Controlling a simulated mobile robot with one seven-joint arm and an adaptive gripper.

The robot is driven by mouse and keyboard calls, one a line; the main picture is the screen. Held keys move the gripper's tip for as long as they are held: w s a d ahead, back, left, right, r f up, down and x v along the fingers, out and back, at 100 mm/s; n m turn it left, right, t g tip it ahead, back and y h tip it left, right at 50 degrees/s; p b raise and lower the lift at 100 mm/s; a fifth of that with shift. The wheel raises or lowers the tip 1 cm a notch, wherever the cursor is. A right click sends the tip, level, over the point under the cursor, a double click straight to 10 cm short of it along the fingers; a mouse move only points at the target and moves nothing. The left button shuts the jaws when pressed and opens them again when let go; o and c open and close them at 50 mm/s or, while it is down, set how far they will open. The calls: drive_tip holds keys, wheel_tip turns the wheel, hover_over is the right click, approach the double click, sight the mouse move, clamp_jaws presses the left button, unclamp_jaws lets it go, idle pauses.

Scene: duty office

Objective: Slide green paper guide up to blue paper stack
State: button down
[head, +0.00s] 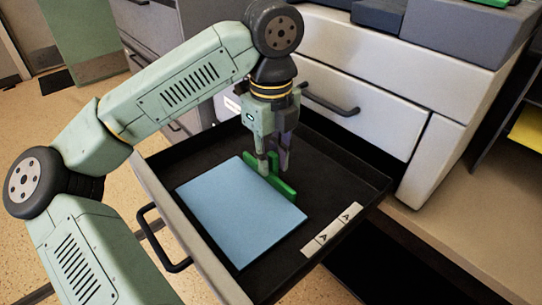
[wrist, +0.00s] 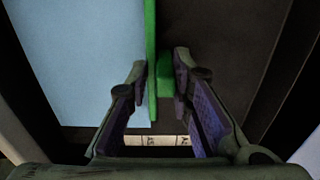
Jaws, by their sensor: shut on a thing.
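The green paper guide (head: 284,188) stands upright in the open black drawer, along the back-right edge of the blue paper stack (head: 238,208). My gripper (head: 274,168) reaches down from above and is shut on the guide. In the wrist view, the guide (wrist: 151,60) runs between my fingers (wrist: 158,77), with the blue stack (wrist: 75,50) just left of it. At the top of that view the guide and the stack's edge look side by side with almost no gap. Lower down, my left finger hides part of that edge, so contact there cannot be told.
The black drawer (head: 345,178) has low walls and bare floor behind and right of the guide. A white label strip (head: 332,229) marked "A" lies near its right side. The grey cabinet front (head: 350,110) rises behind. The drawer's handle (head: 163,240) sticks out at front left.

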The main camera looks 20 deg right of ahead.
drive_tip(key=shift+a, duration=0.15)
drive_tip(key=shift+a+f+b, duration=0.15)
drive_tip(key=shift+a+b, duration=0.15)
drive_tip(key=shift+b, duration=0.1)
drive_tip(key=shift+s+a+r, duration=0.2)
drive_tip(key=shift+s+a, duration=0.1)
drive_tip(key=shift+a, duration=0.2)
drive_tip(key=shift+d, duration=0.15)
drive_tip(key=c, duration=1.6)
unclamp_jaws()
wheel_tip(320, 180, up, 12)
